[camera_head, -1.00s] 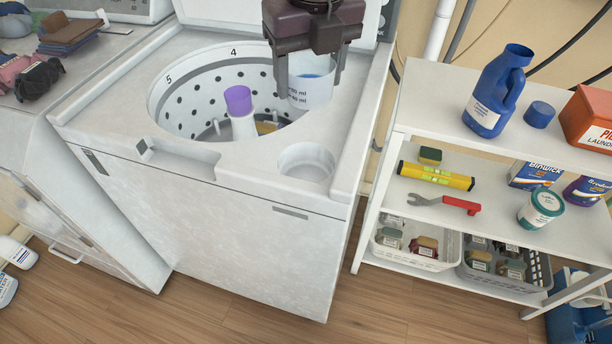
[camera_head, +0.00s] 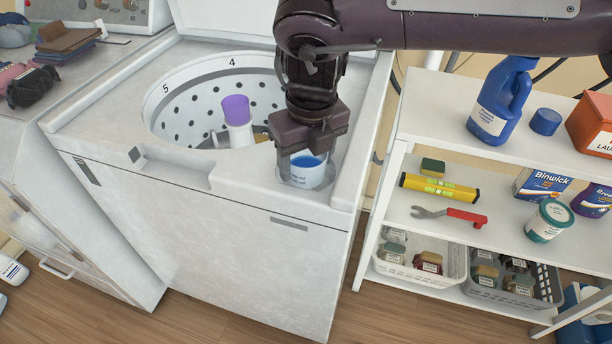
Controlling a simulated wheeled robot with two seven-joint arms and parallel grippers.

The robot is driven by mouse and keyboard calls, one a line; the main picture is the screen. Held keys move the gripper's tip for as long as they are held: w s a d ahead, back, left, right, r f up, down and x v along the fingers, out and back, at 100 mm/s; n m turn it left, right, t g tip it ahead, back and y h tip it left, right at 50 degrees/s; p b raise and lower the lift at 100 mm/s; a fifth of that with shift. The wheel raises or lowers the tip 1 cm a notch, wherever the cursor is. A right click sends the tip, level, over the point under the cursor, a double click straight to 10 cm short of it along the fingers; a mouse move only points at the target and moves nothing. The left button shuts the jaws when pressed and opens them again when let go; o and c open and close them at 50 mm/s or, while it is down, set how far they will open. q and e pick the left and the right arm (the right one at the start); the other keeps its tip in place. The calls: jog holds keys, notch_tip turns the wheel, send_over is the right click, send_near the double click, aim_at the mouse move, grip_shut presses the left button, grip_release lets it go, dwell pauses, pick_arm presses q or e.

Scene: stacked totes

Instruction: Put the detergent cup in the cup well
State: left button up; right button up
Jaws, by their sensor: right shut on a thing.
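The detergent cup (camera_head: 308,175) is white with blue liquid inside and printed marks on its side. My right gripper (camera_head: 307,160) points down over it from above and is shut on it. The cup is upright at the cup well (camera_head: 284,181), a round recess in the front right corner of the washer's white top. The cup and gripper hide most of the well, so I cannot tell whether the cup rests on its floor. My left gripper is not in view.
The open washer drum (camera_head: 190,112) with a purple-topped agitator (camera_head: 236,110) lies to the left of the cup. A white shelf (camera_head: 440,92) on the right holds a blue detergent bottle (camera_head: 500,100), a yellow level (camera_head: 438,187) and a wrench (camera_head: 450,215).

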aim_at(306, 177)
notch_tip(306, 177, down, 4)
jog(key=shift+s+f, duration=0.1)
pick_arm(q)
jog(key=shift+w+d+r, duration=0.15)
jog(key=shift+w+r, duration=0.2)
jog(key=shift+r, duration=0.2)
pick_arm(e)
jog(key=o, duration=0.7)
jog(key=shift+f, duration=0.15)
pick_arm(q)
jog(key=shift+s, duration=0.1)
